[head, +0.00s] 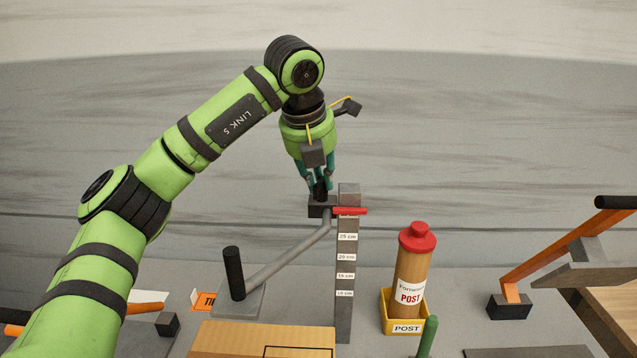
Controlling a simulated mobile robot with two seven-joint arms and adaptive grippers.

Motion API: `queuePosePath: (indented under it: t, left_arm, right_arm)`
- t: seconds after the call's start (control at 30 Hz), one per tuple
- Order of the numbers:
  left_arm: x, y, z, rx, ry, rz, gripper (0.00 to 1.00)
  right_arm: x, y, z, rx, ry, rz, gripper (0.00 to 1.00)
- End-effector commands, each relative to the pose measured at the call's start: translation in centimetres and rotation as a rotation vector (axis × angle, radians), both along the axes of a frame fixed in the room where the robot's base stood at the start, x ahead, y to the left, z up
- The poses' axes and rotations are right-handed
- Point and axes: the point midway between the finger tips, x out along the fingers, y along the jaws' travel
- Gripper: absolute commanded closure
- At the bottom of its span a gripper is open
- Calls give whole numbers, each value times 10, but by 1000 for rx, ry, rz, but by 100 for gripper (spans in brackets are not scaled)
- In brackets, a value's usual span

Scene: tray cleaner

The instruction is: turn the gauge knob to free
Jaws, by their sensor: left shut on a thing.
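The gauge is a grey upright post (346,270) with white labels such as "25 cm" and "20 cm". A red bar (349,211) sits across it near the top. A dark block (318,210) is at the left of the post's top. On it stands the small black gauge knob (321,196), mostly hidden by fingers. My left gripper (320,187) points down over the block, its teal fingers shut on the knob. I cannot read the knob's setting. My right gripper is not in view.
A grey rod (290,258) slants from the block to a base with a black upright handle (234,273). Right of the post, a red-capped cylinder (411,270) stands in a yellow "POST" holder (407,327). An orange lever (560,258) is farther right. A cardboard-coloured box (250,338) is in front.

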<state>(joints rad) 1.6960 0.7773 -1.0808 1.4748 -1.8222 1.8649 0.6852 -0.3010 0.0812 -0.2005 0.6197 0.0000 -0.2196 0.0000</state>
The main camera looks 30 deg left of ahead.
Motion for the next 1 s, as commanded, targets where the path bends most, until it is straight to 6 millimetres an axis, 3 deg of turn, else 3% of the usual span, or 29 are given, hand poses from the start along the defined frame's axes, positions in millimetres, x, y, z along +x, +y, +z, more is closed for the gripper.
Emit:
queuePosePath:
  t: [0.5, 1.0]
  left_arm:
    - [0, -2, 2, -2, -6, 330, 100]
    - [0, -2, 2, -2, -6, 389, 100]
  right_arm:
    - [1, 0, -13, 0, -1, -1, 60]
    - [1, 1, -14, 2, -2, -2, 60]
